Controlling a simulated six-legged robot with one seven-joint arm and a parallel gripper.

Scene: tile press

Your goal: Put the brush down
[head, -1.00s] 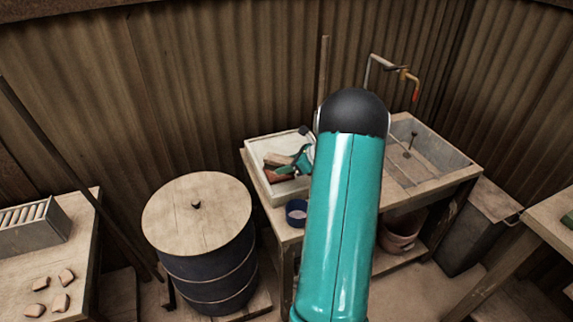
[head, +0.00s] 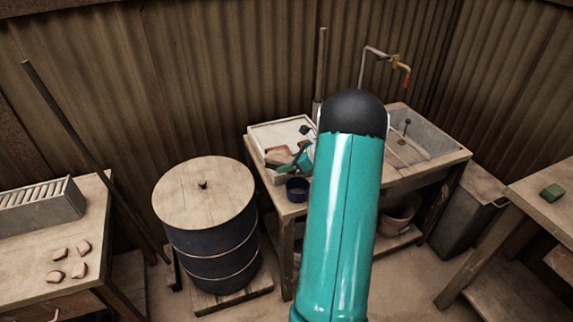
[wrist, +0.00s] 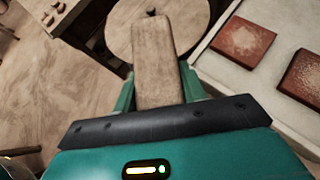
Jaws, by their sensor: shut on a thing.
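My gripper (wrist: 157,88) is shut on the brush (wrist: 153,45), a worn, pale brown block that points away from the wrist between the two teal fingers. In the head view the gripper (head: 299,161) shows beside my teal arm, in front of the white tray (head: 270,132). A light brown piece at its tip looks like the brush (head: 277,157). The wrist view shows the brush left of the tray (wrist: 228,67), overlapping the drum lid in the picture. I cannot tell its height. My arm hides part of the bench.
Reddish square tiles (wrist: 243,42) lie in the tray. A sink (head: 425,135) is at the right. A dark drum (head: 205,205) with a wooden lid stands left. Broken pieces (head: 78,270) lie on the left table.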

